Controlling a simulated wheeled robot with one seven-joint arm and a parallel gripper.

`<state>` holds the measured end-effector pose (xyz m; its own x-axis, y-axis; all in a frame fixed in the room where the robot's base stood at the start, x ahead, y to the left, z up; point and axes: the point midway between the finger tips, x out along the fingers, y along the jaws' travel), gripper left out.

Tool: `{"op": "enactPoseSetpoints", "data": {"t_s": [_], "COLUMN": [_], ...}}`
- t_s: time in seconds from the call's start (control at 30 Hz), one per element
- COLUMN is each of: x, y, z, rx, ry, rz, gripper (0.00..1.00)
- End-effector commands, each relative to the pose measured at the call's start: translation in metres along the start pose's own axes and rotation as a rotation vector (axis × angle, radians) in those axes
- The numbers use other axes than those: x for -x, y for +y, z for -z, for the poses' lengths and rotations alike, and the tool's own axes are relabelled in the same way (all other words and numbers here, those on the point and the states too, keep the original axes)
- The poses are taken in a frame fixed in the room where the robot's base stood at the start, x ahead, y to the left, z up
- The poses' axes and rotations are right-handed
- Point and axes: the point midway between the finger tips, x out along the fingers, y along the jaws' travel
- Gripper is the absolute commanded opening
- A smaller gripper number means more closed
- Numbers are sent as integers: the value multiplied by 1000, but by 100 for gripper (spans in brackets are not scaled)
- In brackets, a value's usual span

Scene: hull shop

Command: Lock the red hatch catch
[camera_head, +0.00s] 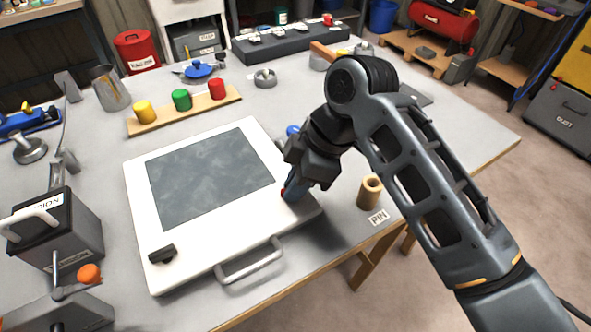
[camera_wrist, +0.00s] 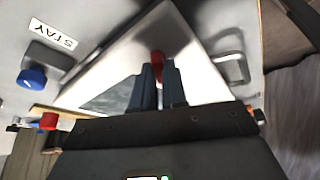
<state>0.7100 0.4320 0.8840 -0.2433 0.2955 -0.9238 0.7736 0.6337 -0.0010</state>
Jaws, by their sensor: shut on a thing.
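The hatch (camera_head: 133,185) is a white panel with a dark glazed window and a metal handle (camera_head: 250,262) on its near edge. The red catch (camera_head: 283,193) is at its right side, mostly hidden by my fingers. In the wrist view the red catch (camera_wrist: 158,58) stands between the tips of my blue-grey fingers. My gripper (camera_wrist: 159,72) is shut on the red catch; in the head view my gripper (camera_head: 289,194) points down onto it. A black catch (camera_head: 162,254) sits at the hatch's near left corner.
A tan cylinder (camera_head: 370,191) by a PIN label stands right of the hatch. A board (camera_head: 205,110) with yellow, green and red knobs lies behind. A dark box (camera_head: 70,235) with an orange ball stands left. A blue knob (camera_wrist: 32,77) is near a STAY label (camera_wrist: 53,36).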

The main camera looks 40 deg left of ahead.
Motion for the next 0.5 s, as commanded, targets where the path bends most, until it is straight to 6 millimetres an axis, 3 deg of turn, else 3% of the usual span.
{"op": "enactPoseSetpoints", "data": {"t_s": [0.5], "x": [5], "y": [-4], "z": [4], "rx": [-455], "ry": [3], "rz": [-187], "gripper": [0]}}
